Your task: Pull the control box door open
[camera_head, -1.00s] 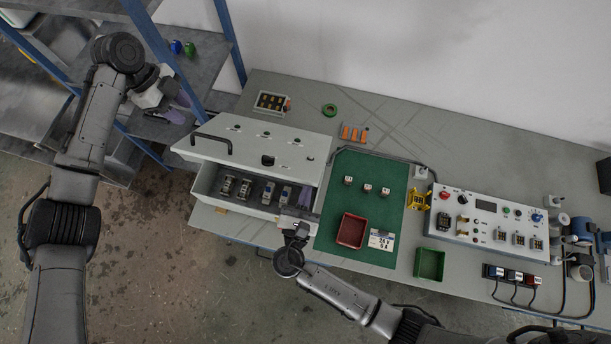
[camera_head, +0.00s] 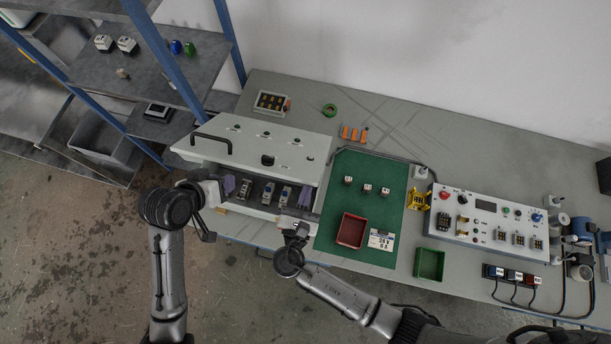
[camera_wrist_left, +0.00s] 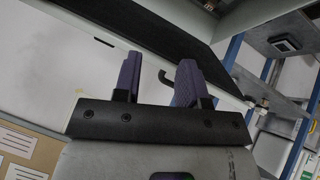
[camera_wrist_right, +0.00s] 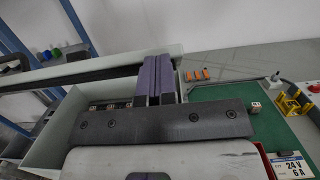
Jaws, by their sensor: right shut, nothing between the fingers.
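The control box (camera_head: 205,188) is a white case on the table's left part. Its white door (camera_head: 265,148), with a black handle (camera_head: 212,146), is partly raised, and several modules (camera_head: 265,191) show in the gap below it. My left gripper (camera_head: 229,185) is at the left front of the opening. Its purple fingers (camera_wrist_left: 158,80) are apart with nothing gripped, facing a white surface; a black hooked part (camera_wrist_left: 164,77) shows between them. My right gripper (camera_head: 304,199) is shut and empty at the box's right front corner. Its fingers (camera_wrist_right: 156,77) lie together in the right wrist view.
A green mat (camera_head: 335,235) with a red tray (camera_head: 351,231) lies right of the box. A green tray (camera_head: 429,264) and a control panel (camera_head: 487,219) are farther right. A blue-framed shelf (camera_head: 152,60) stands at the left. Open floor is in front.

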